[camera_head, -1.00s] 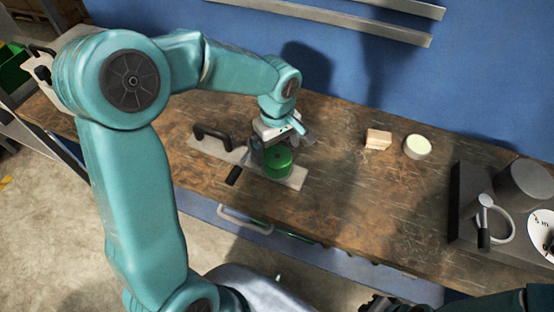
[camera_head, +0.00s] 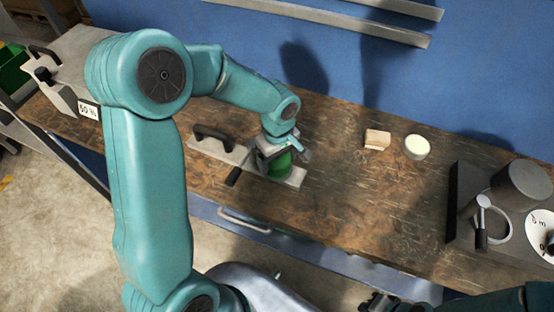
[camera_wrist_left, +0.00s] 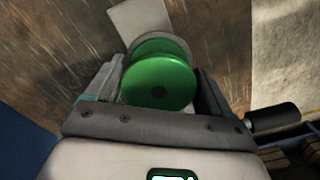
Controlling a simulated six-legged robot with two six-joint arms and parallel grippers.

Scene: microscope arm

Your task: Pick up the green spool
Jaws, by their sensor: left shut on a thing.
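The green spool (camera_head: 280,166) stands on a flat light plate (camera_head: 296,178) on the wooden bench. My left gripper (camera_head: 277,158) is over the spool from above and is shut on it. In the left wrist view the green spool (camera_wrist_left: 160,80) sits between the two fingers of my left gripper (camera_wrist_left: 160,95), one on each side. Part of the spool is hidden by the gripper in the head view. Only a dark part of my right gripper (camera_head: 378,303) shows at the bottom edge, and its fingers cannot be made out.
A dark handle (camera_head: 212,137) stands on the plate left of the spool. A black knob (camera_head: 233,176) sticks out at its front. A wooden block (camera_head: 377,140) and a round pale-topped container (camera_head: 417,147) stand to the right. A grey device (camera_head: 482,222) stands far right.

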